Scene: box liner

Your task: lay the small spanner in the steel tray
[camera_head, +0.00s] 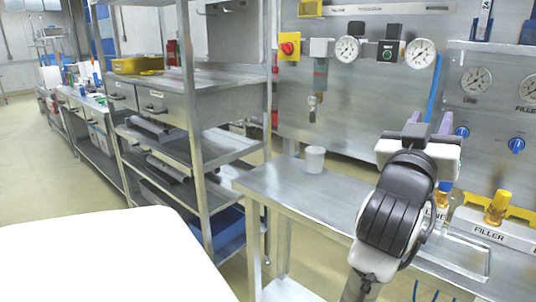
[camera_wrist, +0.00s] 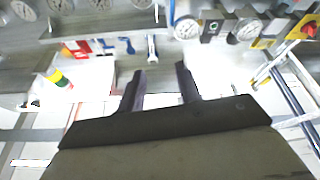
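My gripper (camera_head: 433,130) is raised in front of the gauge panel in the head view, above the right part of the bench. In the wrist view my gripper (camera_wrist: 160,82) has its two dark fingers well apart, with nothing seen between them. A small silver spanner-like tool (camera_wrist: 152,48) shows just beyond the fingertips in the wrist view, next to a blue tool (camera_wrist: 128,45). I cannot make out the spanner in the head view. A shallow steel tray (camera_head: 470,252) lies on the bench at the right, partly behind my arm; its visible part looks empty.
A white cup (camera_head: 314,159) stands on the steel bench (camera_head: 275,185), with clear surface around it. Gauges (camera_head: 420,53) and a yellow-and-red switch (camera_head: 290,46) are on the back panel. A yellow-topped filler fitting (camera_head: 498,205) stands behind the tray. A shelf rack (camera_head: 195,130) stands at left.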

